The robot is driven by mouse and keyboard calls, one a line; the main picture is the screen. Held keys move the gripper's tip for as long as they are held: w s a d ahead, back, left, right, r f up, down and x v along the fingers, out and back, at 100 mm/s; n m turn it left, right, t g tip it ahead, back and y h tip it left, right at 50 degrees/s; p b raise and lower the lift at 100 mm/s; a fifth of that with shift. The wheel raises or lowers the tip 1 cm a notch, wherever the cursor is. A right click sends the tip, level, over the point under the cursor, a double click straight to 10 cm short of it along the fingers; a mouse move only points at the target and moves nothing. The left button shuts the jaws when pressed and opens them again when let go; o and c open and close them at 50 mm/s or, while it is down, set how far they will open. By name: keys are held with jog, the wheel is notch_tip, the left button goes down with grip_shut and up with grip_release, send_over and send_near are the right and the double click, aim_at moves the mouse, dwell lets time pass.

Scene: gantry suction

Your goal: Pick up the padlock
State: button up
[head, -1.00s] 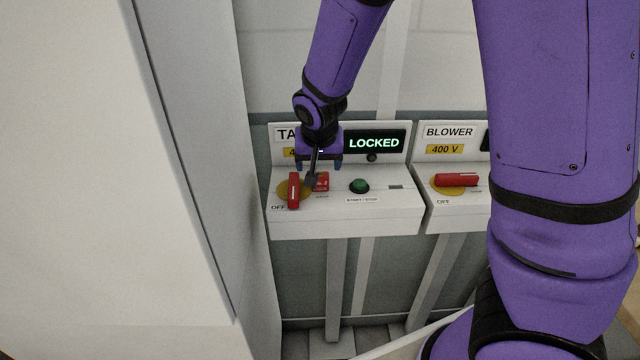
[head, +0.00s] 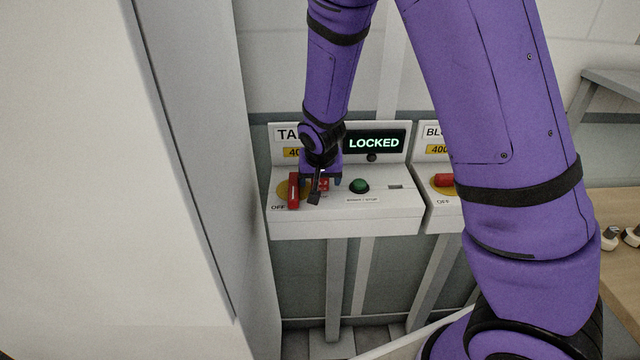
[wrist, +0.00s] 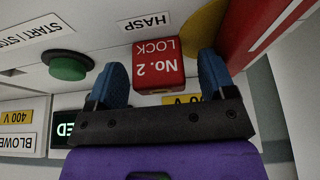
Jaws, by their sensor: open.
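The padlock (wrist: 158,64) is a red block marked "No. 2 LOCK" in the wrist view, by the "HASP" label on the panel. In the head view it is mostly hidden behind my wrist, with a bit of red (head: 324,184) showing. My gripper (wrist: 156,82) is open, its two blue fingertips one on each side of the padlock with gaps between. In the head view my gripper (head: 321,181) is low over the left control box. Whether the padlock is hooked on anything is hidden.
A red switch handle (head: 293,190) on a yellow disc stands just left of my gripper. A green button (head: 359,186) is to the right. The display (head: 374,142) reads LOCKED. The blower box (head: 440,212) is further right, and a tall pale cabinet (head: 190,120) is at the left.

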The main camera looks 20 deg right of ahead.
jog(key=c, duration=1.1)
jog(key=shift+o, duration=0.2)
jog(key=shift+r, duration=0.1)
jog(key=shift+r, duration=1.4)
jog(key=shift+s+a+r, duration=0.1)
jog(key=shift+r, duration=0.3)
jog(key=s+a+r, duration=0.1)
jog(key=s+a, duration=0.7)
jog(key=s, duration=0.5)
jog(key=shift+a, duration=0.2)
